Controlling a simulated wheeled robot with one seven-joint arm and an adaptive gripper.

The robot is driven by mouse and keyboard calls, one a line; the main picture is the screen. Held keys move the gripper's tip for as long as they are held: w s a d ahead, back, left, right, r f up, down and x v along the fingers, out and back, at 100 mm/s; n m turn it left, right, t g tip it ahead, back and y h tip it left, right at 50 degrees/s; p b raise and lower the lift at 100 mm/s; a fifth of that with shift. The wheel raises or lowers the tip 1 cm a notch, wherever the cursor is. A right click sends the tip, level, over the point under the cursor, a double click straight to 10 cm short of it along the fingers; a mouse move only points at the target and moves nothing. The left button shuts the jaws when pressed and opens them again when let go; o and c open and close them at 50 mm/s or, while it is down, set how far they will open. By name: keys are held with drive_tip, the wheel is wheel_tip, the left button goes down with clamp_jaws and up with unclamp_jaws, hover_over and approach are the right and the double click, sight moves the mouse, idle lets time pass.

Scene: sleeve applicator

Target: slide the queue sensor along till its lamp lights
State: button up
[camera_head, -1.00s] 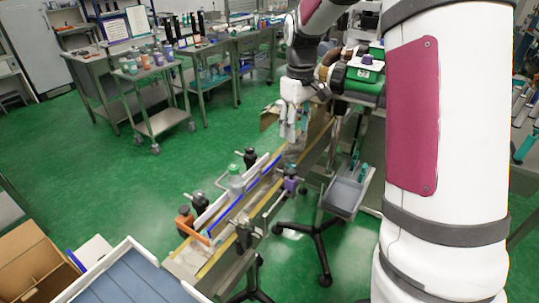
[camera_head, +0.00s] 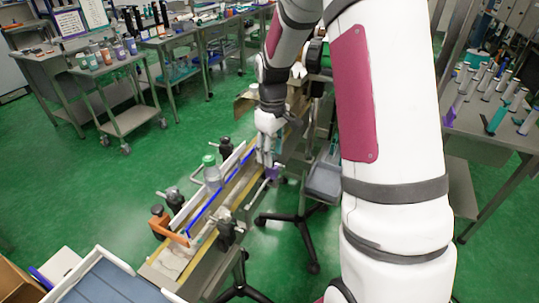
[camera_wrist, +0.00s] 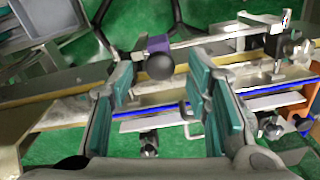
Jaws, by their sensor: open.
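A purple block (camera_head: 272,173) with a round black knob, probably the queue sensor, sits on the side of the narrow conveyor (camera_head: 186,255). In the wrist view the purple block (camera_wrist: 157,45) and its black knob (camera_wrist: 160,66) appear between the fingers. My gripper (camera_head: 265,152) is open and hangs over the conveyor, close to the purple block in the head view. In the wrist view my gripper (camera_wrist: 161,66) has its teal pads well apart, one on each side of the knob; no contact shows. I cannot make out a lit lamp.
Black clamp knobs (camera_head: 225,230) and an orange bracket (camera_head: 168,232) stick out along the rails. A grey bin (camera_head: 324,182) is to the right. Green floor is free to the left.

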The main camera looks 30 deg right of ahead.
drive_tip(key=shift+f, duration=0.45)
clamp_jaws()
drive_tip(key=s+a+p, duration=0.3)
drive_tip(key=s+a, duration=0.3)
drive_tip(key=a, duration=0.2)
drive_tip(key=shift+a, duration=0.4)
unclamp_jaws()
drive_tip(key=shift+w, duration=0.1)
